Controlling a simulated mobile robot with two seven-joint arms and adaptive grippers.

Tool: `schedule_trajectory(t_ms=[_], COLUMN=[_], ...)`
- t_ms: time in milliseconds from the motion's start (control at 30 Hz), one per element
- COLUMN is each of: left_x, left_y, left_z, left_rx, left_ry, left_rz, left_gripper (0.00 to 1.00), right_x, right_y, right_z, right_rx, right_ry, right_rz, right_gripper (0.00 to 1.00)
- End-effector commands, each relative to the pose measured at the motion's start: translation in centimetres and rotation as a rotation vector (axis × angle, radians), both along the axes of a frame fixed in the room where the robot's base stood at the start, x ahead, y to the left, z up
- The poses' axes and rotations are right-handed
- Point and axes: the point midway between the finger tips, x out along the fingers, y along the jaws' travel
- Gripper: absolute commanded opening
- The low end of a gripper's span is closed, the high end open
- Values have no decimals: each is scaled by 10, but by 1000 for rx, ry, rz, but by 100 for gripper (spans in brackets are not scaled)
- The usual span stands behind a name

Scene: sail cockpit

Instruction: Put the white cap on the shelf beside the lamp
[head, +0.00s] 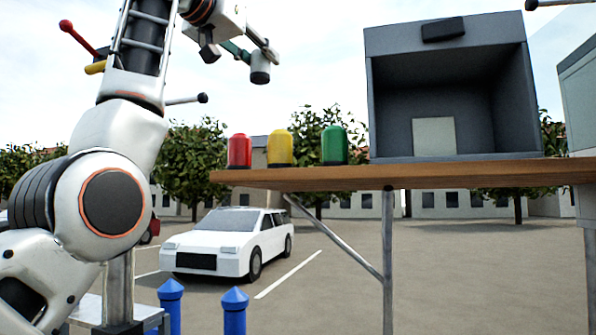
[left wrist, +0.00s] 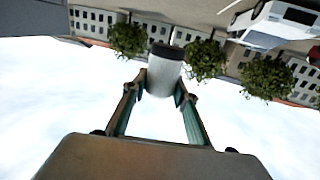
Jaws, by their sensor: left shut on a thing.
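My left gripper (head: 258,58) is high at the top of the head view, above and left of the shelf. It is shut on a small light cylinder, the white cap (head: 260,75), which looks grey in shade. In the left wrist view the white cap (left wrist: 164,78) sits between the two fingers, with a dark end. The wooden shelf (head: 420,176) is lower right, well apart from the cap. On it stand a red dome (head: 239,150), a yellow dome (head: 280,148) and a green dome (head: 334,145). I cannot tell which thing is the lamp. My right gripper is not in view.
A grey open-fronted box (head: 383,110) fills the middle of the shelf, with a pale panel inside. Bare shelf shows between the green dome and the box, and at the left end. A post (head: 388,260) and brace hold the shelf. Blue bollards (head: 234,310) and a white car stand below.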

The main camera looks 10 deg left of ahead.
Motion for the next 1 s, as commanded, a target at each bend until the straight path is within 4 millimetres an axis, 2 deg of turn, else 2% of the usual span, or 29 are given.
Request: schedule_trajectory(t_ms=[267,467,800,1000], left_x=[1,1,1,1], left_y=[-1,-1,0,0], left_z=[-35,-76,-144,-161], left_rx=[-1,-2,-2,-1], left_ry=[-1,0,1,1], left_rz=[-1,-2,-1,-1], left_gripper=[7,7,7,7], right_x=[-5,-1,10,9], right_y=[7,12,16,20], right_z=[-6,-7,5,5], right_rx=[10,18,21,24], right_ry=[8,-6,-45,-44], right_rz=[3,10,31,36], right_gripper=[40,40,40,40])
